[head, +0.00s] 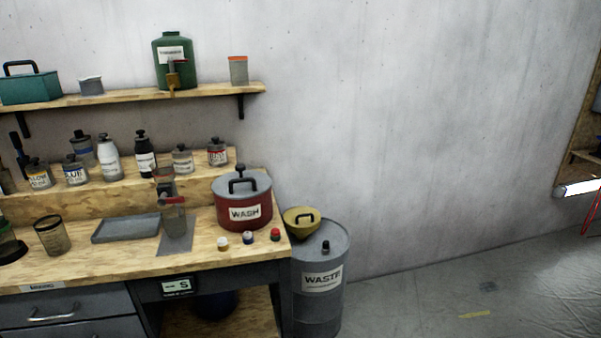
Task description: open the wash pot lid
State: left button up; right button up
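The wash pot (243,213) is a red round pot with a white WASH label, standing near the right end of the wooden workbench. Its grey lid (258,184) sits on top, closed, with a black handle (240,178) standing up from it. Neither of my grippers shows in the head view, so I cannot see how they stand.
Three small capped jars (248,236) stand in front of the pot. A grey waste drum (321,305) with a yellow funnel (301,219) stands right of the bench (120,256). A grey tray (126,228) lies left. Bottles line the riser behind; a wall shelf (130,95) hangs above. Floor at right is open.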

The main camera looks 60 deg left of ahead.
aim_at(254, 183)
jog(key=u, duration=0.3)
jog(key=i, duration=0.85)
jog(key=u, duration=0.75)
